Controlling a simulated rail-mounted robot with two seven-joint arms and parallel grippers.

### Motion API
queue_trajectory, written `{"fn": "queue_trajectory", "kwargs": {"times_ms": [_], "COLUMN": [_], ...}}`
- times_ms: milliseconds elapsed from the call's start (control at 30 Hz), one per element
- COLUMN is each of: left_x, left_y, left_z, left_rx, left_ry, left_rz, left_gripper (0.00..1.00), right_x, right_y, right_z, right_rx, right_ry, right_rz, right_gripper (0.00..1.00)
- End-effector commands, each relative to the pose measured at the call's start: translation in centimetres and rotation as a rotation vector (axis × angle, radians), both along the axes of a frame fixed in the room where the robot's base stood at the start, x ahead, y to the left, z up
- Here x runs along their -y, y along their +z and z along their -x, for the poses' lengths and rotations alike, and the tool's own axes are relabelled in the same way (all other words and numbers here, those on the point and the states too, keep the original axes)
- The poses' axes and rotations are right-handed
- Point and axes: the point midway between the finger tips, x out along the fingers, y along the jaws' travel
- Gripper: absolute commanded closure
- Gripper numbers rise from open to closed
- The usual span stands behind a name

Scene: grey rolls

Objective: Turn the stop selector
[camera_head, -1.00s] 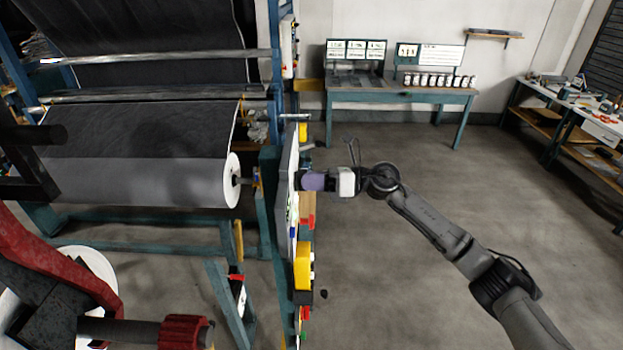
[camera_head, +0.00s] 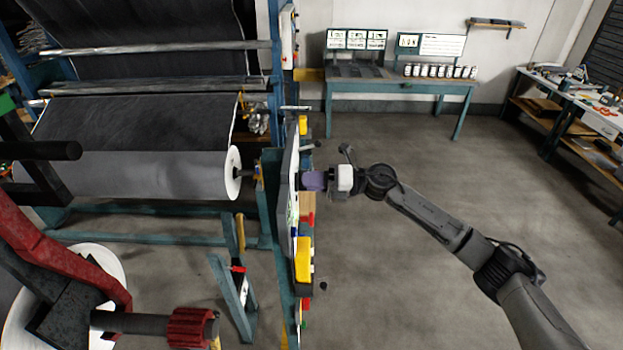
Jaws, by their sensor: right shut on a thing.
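My right arm comes in from the lower right, and its gripper (camera_head: 309,182) reaches left to the control panel (camera_head: 291,185) on the machine's side post. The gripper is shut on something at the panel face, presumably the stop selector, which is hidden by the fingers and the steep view. The panel is seen nearly edge-on, so its markings and the selector's angle cannot be read. My left gripper does not show.
A grey roll (camera_head: 150,176) lies across the blue machine frame (camera_head: 150,215) at left. Yellow (camera_head: 303,260) and red (camera_head: 307,219) parts stick out near the panel. A blue table (camera_head: 400,88) with several jars stands at the back. The floor (camera_head: 420,200) between is open.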

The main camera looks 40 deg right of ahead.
Motion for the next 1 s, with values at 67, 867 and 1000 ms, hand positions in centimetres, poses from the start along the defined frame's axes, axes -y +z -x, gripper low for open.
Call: {"fn": "queue_trajectory", "kwargs": {"times_ms": [67,867,1000], "left_x": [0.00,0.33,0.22], "left_y": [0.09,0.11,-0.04], "left_z": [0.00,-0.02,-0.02], "left_rx": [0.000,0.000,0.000], "left_ry": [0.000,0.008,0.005], "left_rz": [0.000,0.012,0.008], "left_gripper": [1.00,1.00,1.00], "right_x": [0.00,0.01,0.16], "right_y": [0.02,0.00,-0.08], "right_z": [0.01,0.01,0.12], "right_rx": [-0.005,-0.008,-0.008], "right_ry": [0.000,0.000,0.000], "right_rz": [-0.005,-0.007,-0.007], "right_gripper": [1.00,0.62,0.62]}}
